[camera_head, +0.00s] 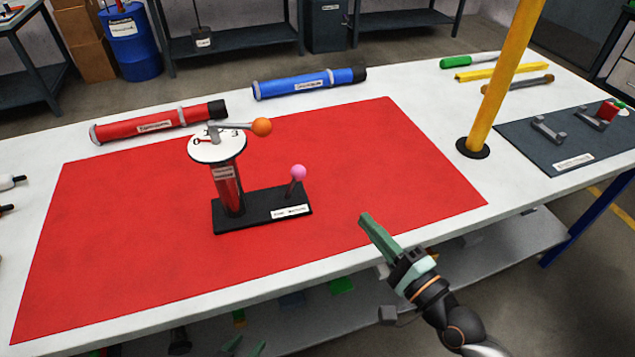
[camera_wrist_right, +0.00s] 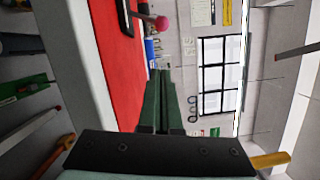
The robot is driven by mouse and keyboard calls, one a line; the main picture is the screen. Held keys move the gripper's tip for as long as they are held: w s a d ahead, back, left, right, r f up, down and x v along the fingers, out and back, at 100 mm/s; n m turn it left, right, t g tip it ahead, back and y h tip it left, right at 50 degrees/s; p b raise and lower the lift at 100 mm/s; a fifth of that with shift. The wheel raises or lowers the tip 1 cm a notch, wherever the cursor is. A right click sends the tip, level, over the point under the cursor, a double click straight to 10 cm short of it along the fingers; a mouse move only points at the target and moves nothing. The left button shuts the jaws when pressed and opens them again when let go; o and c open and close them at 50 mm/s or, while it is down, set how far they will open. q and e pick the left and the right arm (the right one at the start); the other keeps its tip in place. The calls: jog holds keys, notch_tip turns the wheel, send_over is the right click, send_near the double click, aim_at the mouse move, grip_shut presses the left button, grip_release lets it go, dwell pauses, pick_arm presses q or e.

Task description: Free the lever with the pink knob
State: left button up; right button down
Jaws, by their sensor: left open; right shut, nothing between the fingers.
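The pink knob (camera_head: 298,171) tops a short, nearly upright lever (camera_head: 292,188) on the right part of a black base (camera_head: 262,216). On the base's left stands a red post (camera_head: 229,190) under a round white dial (camera_head: 217,145), with a second lever ending in an orange knob (camera_head: 262,127). My right gripper (camera_head: 366,220) is shut and empty, right of the base and apart from it. In the right wrist view, the pink knob (camera_wrist_right: 162,22) lies beyond the closed fingertips (camera_wrist_right: 161,72). My left gripper (camera_head: 245,346) shows only its parted green fingertips at the bottom edge.
The base stands on a red mat (camera_head: 130,240) on a white table (camera_head: 330,262). Red (camera_head: 160,122) and blue (camera_head: 310,83) tubes lie behind. A yellow pole (camera_head: 505,70) rises at right, near a dark tray (camera_head: 560,140). The mat right of the base is clear.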

aim_at(292, 183)
jog(key=shift+w, duration=0.1)
jog(key=x, duration=0.8)
jog(key=shift+w+a, duration=0.25)
jog(key=shift+w, duration=0.05)
jog(key=a, duration=0.1)
jog(key=w+a, duration=0.1)
jog(key=a+p, duration=0.1)
jog(key=shift+w+r, duration=0.25)
jog(key=shift+r, duration=0.05)
pick_arm(q)
jog(key=shift+s+a+r, duration=0.15)
jog(key=shift+a, duration=0.1)
pick_arm(e)
jog(key=shift+w+a, duration=0.15)
jog(key=shift+a, duration=0.55)
pick_arm(q)
jog(key=shift+s, duration=0.15)
pick_arm(e)
jog(key=shift+w+r, duration=0.1)
